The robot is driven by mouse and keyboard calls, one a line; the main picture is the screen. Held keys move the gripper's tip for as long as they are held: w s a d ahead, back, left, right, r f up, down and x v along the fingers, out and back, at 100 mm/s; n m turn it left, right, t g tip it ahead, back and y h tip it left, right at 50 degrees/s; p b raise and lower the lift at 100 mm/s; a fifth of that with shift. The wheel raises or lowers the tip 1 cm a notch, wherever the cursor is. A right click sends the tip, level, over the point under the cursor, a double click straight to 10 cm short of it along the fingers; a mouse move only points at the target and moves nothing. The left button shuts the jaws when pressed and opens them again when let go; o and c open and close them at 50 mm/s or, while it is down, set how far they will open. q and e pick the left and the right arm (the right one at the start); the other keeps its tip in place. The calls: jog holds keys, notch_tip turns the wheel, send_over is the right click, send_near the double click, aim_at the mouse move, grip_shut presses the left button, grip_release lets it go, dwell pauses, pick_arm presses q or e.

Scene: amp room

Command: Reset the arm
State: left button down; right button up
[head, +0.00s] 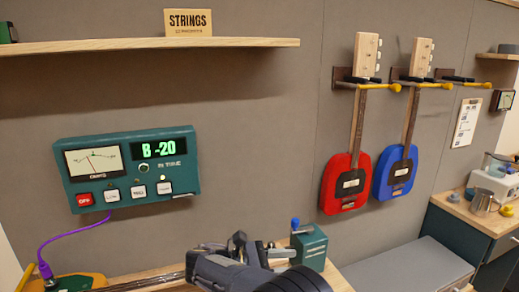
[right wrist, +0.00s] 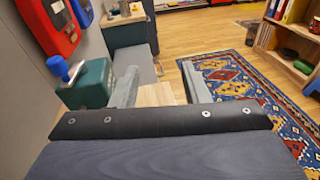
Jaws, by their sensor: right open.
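My right arm comes in at the bottom middle of the head view, with its right gripper (head: 255,248) over the bench. In the right wrist view the gripper (right wrist: 160,88) has its two fingers apart, with nothing between them but the wooden bench top (right wrist: 157,95) further off. A green box with a blue knob (head: 309,247) stands just right of the gripper in the head view. The same box (right wrist: 85,88) is left of the fingers in the wrist view. My left gripper is in neither view.
A green tuner (head: 125,170) reading "B -20" is on the wall. A red guitar (head: 345,185) and a blue guitar (head: 394,175) hang at the right. A wooden shelf (head: 150,45) runs above. A purple cable (head: 75,233) drops to an instrument at the lower left.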

jog(key=s+d+m+g+y, duration=0.2)
jog(key=s+d+m+y, duration=0.2)
jog(key=s+d+y, duration=0.4)
jog(key=s+d+m+g+y, duration=0.25)
jog(key=s+d+m, duration=0.3)
jog(key=d, duration=0.45)
jog(key=s+a+f+m+t+y, duration=0.1)
jog(key=s+a+m+t+y, duration=0.1)
jog(key=s+m, duration=0.4)
jog(key=s+a+f+m+t+y, duration=0.1)
jog(key=s+m+t+y, duration=0.4)
jog(key=s, duration=0.5)
jog(key=shift+s+a+f+m+y, duration=0.15)
jog(key=shift+s+a+m+y, duration=0.15)
jog(key=shift+a+m+y, duration=0.65)
